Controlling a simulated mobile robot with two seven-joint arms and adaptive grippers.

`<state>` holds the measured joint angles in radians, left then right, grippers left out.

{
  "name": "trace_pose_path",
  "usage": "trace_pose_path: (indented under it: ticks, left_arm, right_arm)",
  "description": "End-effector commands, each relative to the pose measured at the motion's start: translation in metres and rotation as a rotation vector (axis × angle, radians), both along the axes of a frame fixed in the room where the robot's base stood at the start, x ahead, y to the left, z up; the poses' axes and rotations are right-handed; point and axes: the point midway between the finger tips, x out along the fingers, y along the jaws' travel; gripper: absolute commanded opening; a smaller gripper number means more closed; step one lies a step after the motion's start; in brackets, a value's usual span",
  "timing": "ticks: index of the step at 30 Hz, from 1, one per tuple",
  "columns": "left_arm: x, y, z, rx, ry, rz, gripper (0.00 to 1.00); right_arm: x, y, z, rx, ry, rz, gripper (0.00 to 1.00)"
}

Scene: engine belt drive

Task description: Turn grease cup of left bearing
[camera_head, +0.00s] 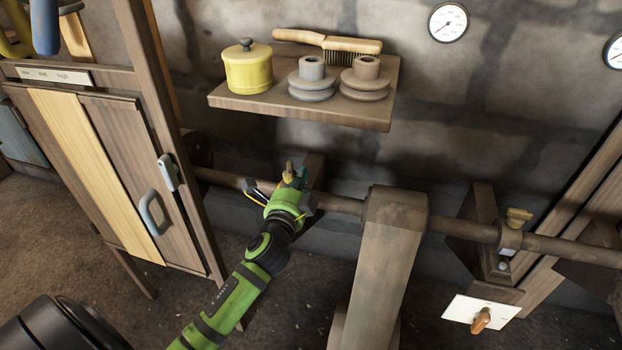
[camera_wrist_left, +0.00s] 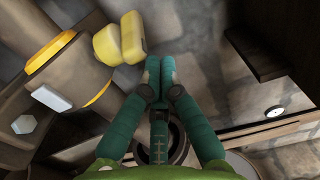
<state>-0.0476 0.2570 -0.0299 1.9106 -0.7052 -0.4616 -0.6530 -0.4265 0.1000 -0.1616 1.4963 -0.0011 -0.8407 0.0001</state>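The left bearing (camera_head: 308,203) sits on the long shaft, partly hidden behind my left gripper (camera_head: 297,177). Its yellow grease cup (camera_wrist_left: 120,42) shows in the left wrist view as a rounded body with a raised wing; in the head view only a small part (camera_head: 289,169) shows. My left gripper also shows in the left wrist view (camera_wrist_left: 160,72). Its two green fingers are shut together with nothing visible between them. The fingertips are just right of the cup's wing; I cannot tell whether they touch it. My right gripper is not in view.
The shaft (camera_head: 460,228) runs along the wall, with a wide belt (camera_head: 383,260) over it. Another bearing with a yellow cup (camera_head: 518,216) is at right. A shelf (camera_head: 240,103) with a yellow pot, brush and pulleys hangs above. A wooden cabinet (camera_head: 115,140) stands at left.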

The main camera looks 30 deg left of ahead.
Motion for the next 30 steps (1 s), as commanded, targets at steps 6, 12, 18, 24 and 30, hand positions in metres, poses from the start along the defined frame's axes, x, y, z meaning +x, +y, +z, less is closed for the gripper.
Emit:
trace_pose_path:
  ticks: [6,12,18,24,30]
  left_arm:
    - [-0.002,0.003,0.0,-0.001,-0.001,-0.001,0.0]
    - [-0.002,0.003,0.0,0.0,0.0,-0.001,0.0]
    - [-0.004,0.004,0.001,0.004,0.002,-0.027,0.0]
    - [-0.005,0.004,0.001,0.002,0.0,-0.063,0.0]
    - [-0.006,0.005,0.001,0.002,0.0,-0.094,0.0]
  right_arm:
    - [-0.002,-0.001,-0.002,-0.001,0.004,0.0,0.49]
    - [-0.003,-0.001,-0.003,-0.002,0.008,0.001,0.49]
    - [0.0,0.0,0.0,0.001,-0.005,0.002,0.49]
    - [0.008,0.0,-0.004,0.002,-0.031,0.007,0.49]
    - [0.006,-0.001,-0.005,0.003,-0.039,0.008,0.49]
